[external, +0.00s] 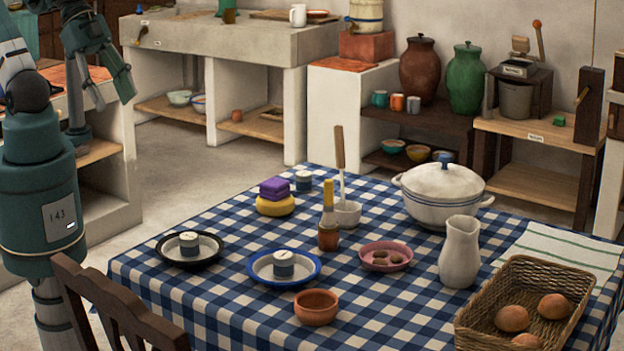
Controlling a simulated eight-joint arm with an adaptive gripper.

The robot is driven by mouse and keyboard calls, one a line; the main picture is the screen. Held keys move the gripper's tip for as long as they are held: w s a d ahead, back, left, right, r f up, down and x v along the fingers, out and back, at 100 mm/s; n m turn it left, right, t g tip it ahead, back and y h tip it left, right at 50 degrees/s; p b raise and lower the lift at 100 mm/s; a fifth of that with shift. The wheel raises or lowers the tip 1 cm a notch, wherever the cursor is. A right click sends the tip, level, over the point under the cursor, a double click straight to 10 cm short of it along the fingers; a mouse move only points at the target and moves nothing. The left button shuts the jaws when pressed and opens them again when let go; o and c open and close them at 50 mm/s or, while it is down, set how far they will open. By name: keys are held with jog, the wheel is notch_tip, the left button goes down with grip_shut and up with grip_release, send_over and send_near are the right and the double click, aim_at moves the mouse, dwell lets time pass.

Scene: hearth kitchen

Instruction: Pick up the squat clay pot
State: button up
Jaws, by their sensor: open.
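A small, low, round terracotta pot (316,307) stands upright on the checked tablecloth near the table's front edge. It is the squattest clay vessel I can see, and its mouth is open. My gripper (101,88) is at the upper left, high beside my teal arm and far from the pot. Its jaws are apart, and I see nothing between them. Part of it is hidden by or merges with my arm.
A blue-rimmed plate (260,279) with a tin is behind the pot. A wicker basket (470,321) with bread stands right, near a white pitcher (460,252). A bottle (328,234) and lidded tureen (440,207) stand farther back. A chair (125,308) is front left.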

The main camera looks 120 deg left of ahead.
jog(key=o, duration=0.6)
jog(key=shift+o, duration=0.2)
jog(key=shift+w, duration=0.1)
jog(key=w+a+f+m+g, duration=0.15)
jog(key=w+m+g, duration=0.45)
jog(key=w, duration=2.5)
jog(key=w+a+f+m, duration=0.1)
jog(key=w+f+m, duration=0.2)
jog(key=w+f, duration=0.4)
jog(key=w+a+f+m+h, duration=0.1)
jog(key=w+f+m, duration=0.2)
jog(key=w+f, duration=0.5)
jog(key=w+a+f+m+g, duration=0.1)
jog(key=w+a+f+m, duration=0.1)
jog(key=w+f, duration=0.6)
notch_tip(320, 180, down, 6)
jog(key=shift+r+m, duration=0.25)
jog(key=shift+m, duration=0.65)
